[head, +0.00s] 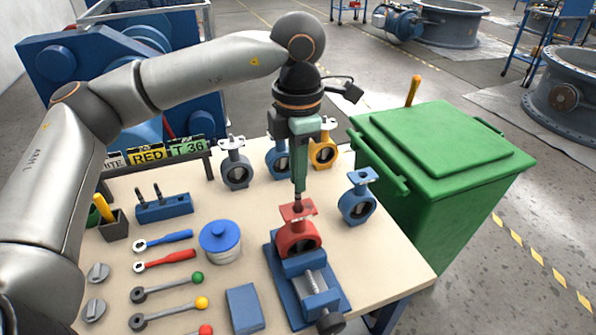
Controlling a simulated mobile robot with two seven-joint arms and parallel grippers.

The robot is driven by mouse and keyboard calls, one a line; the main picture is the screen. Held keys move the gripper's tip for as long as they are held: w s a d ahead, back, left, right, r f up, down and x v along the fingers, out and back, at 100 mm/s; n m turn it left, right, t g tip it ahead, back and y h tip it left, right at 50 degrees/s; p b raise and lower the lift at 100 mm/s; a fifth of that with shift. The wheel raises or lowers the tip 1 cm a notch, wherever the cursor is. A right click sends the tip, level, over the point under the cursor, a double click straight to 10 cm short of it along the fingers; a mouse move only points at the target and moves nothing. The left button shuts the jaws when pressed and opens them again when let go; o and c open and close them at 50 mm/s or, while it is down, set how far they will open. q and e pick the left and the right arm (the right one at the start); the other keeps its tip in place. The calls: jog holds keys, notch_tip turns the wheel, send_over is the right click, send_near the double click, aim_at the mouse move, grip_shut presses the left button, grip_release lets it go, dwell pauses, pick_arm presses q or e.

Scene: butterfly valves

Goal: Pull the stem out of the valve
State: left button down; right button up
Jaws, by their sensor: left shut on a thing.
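The red butterfly valve (296,238) stands upright in the blue vise (306,287) near the front of the table. Its flat square top flange faces up. My left gripper (299,188) points straight down right above the valve. Its fingers are shut on the dark stem (298,206), which shows as a short piece between the fingertips and the flange. I cannot tell how much of the stem is inside the valve. My right gripper is not in view.
A blue valve (357,203) stands right of the vise; grey (235,170) and yellow (323,154) valves stand behind. A lidded pot (221,243) and wrenches lie left. A green bin (440,165) stands beyond the table's right edge.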

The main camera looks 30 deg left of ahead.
pick_arm(q)
jog(key=shift+r+p, duration=0.9)
jog(key=shift+r, duration=0.5)
dwell(1.7)
jog(key=shift+r+p, duration=2.15)
jog(key=shift+r, duration=0.75)
